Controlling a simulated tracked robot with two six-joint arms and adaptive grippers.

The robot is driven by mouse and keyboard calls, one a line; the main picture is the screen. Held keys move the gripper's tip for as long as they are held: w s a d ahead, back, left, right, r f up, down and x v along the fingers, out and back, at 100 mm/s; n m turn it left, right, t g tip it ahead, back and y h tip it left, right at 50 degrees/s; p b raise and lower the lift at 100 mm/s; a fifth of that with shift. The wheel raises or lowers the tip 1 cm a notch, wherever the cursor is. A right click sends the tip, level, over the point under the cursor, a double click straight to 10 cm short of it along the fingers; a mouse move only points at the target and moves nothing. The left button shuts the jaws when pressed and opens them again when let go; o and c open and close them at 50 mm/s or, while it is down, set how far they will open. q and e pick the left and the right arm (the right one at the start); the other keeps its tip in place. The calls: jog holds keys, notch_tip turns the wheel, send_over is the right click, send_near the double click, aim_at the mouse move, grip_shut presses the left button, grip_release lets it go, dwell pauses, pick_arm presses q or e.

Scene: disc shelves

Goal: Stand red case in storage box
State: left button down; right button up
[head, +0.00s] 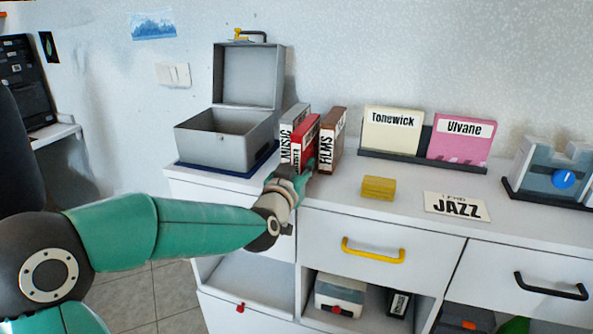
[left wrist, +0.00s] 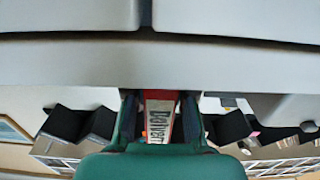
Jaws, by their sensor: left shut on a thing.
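The red case (head: 306,136) stands upright on the white cabinet top, between a grey case and a brown case. My left gripper (head: 302,174) is at its near lower end and is shut on it. In the left wrist view the red case (left wrist: 161,118) shows its lettered white label between the two dark fingers. The grey storage box (head: 222,142) is open, left of the cases, with its lid raised at the back. Its inside floor is hidden. My right gripper is not in view.
The grey case (head: 292,121) and brown case (head: 334,138) flank the red one closely. A yellow block (head: 378,188) and JAZZ card (head: 457,206) lie to the right. A dark rack (head: 395,161) holds cards behind. The box rests on a dark blue mat (head: 225,172).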

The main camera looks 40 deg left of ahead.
pick_arm(q)
jog(key=shift+f, duration=0.15)
jog(key=c, duration=1)
grip_release()
